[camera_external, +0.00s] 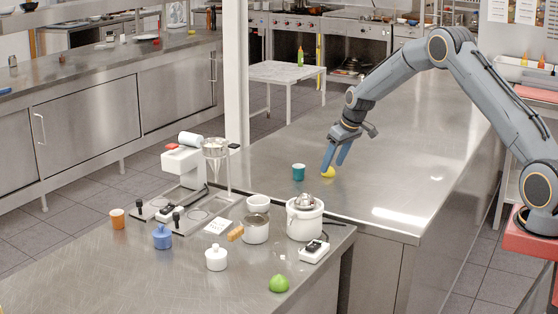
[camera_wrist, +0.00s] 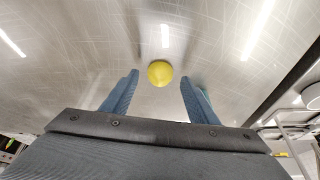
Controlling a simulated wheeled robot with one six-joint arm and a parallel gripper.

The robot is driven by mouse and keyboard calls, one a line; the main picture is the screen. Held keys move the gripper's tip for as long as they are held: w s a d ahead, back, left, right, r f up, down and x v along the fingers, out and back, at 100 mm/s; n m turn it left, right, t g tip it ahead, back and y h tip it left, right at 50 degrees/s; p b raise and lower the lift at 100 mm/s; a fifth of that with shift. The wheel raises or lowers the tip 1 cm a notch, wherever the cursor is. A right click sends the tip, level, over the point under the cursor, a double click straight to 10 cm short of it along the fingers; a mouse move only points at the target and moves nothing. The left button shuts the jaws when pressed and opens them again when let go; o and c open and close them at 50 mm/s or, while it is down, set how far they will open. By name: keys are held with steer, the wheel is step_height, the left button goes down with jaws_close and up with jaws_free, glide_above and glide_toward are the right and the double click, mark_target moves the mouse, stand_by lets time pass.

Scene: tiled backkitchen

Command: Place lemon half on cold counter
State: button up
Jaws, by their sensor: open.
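The lemon half (camera_external: 329,172) is a small yellow piece lying on the steel counter (camera_external: 400,150) that runs below my arm. In the wrist view the lemon half (camera_wrist: 160,73) shows as a yellow round a little beyond and between my fingertips. My gripper (camera_external: 336,160) points down at it with blue fingers, and the external view has the fingertips beside the lemon half. In the wrist view my gripper (camera_wrist: 158,85) is open, with nothing between its fingers. I cannot tell which counter is the cold counter.
A teal cup (camera_external: 298,172) stands just left of the lemon half. The front steel table holds a white pot (camera_external: 304,220), a green lime (camera_external: 279,284), a blue jar (camera_external: 162,237) and an orange cup (camera_external: 117,219). The counter right of my gripper is clear.

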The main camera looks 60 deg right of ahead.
steer(key=b+v, duration=0.3)
steer(key=v, duration=0.7)
steer(key=s+a+f, duration=0.1)
steer(key=s+a, duration=0.3)
steer(key=a, duration=0.3)
steer(key=s+a+f+n+g, duration=0.1)
steer(key=s+a, duration=0.2)
steer(key=a, duration=0.4)
steer(key=s+a, duration=0.4)
steer(key=a, duration=0.3)
steer(key=s+a+f+g, duration=0.1)
steer(key=s+a+f, duration=0.1)
steer(key=s+a, duration=0.5)
steer(key=s+a+f+n+g+y, duration=0.1)
steer(key=s+a+f, duration=0.2)
steer(key=s+a, duration=0.4)
steer(key=s, duration=0.8)
steer(key=shift+s+a+n, duration=0.15)
steer(key=shift+s+n, duration=0.15)
